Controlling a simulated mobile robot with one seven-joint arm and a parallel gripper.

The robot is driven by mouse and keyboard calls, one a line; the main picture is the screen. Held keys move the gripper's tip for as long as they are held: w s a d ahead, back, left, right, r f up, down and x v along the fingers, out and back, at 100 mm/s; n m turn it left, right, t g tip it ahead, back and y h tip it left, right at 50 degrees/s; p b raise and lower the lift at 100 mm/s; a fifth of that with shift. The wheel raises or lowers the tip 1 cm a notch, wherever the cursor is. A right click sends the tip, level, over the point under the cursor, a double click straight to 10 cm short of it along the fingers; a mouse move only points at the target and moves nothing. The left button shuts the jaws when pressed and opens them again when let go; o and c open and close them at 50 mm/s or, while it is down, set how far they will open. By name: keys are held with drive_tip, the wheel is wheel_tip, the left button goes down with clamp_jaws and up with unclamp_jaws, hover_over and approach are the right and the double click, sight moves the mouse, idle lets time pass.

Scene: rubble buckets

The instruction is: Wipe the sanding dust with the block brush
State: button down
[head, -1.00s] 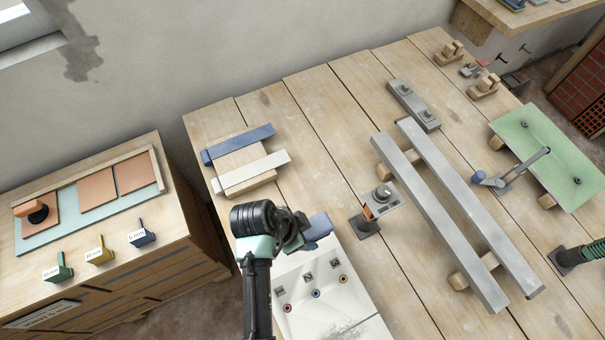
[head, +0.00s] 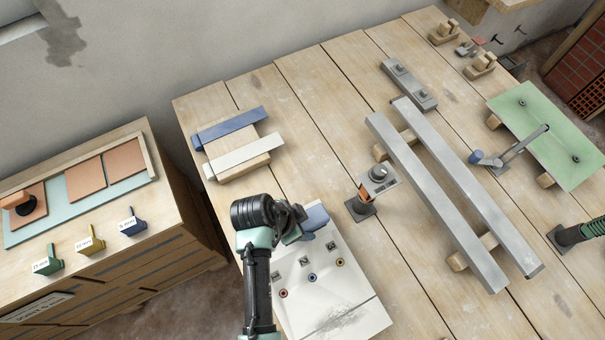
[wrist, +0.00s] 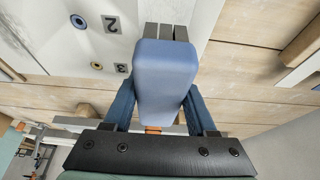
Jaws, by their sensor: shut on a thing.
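My gripper (head: 308,222) is shut on the block brush (head: 316,217), a blue rounded block. The wrist view shows the brush (wrist: 165,75) between the two blue fingers, with a grey strip at its far end. The brush is over the far edge of a white panel (head: 310,300) on the bench; I cannot tell whether it touches. The sanding dust (head: 338,318) is a grey smudge at the panel's near end, apart from the brush. The brush's underside is hidden.
The panel bears numbered marks and coloured rings (head: 312,277). A small metal stand (head: 360,207) is right of it, then two long metal bars (head: 430,190). A wooden block with blue and white strips (head: 235,150) lies behind. Bare planks (head: 320,150) lie between.

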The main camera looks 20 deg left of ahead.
wheel_tip(320, 180, down, 2)
drive_tip(key=shift+b, duration=0.4)
drive_tip(key=shift+s+a+p, duration=0.45)
drive_tip(key=shift+s+a, duration=0.5)
drive_tip(key=shift+s, duration=0.3)
drive_tip(key=shift+s+a+p, duration=0.45)
drive_tip(key=shift+s+a, duration=0.5)
drive_tip(key=shift+s, duration=0.25)
drive_tip(key=shift+r, duration=0.1)
drive_tip(key=shift+f+b, duration=0.45)
drive_tip(key=shift+f, duration=0.3)
drive_tip(key=shift+r, duration=0.1)
drive_tip(key=w+d, duration=0.2)
drive_tip(key=shift+w, duration=0.3)
drive_tip(key=shift+w+d+f, duration=0.25)
drive_tip(key=shift+w+d, duration=0.15)
drive_tip(key=shift+d, duration=0.1)
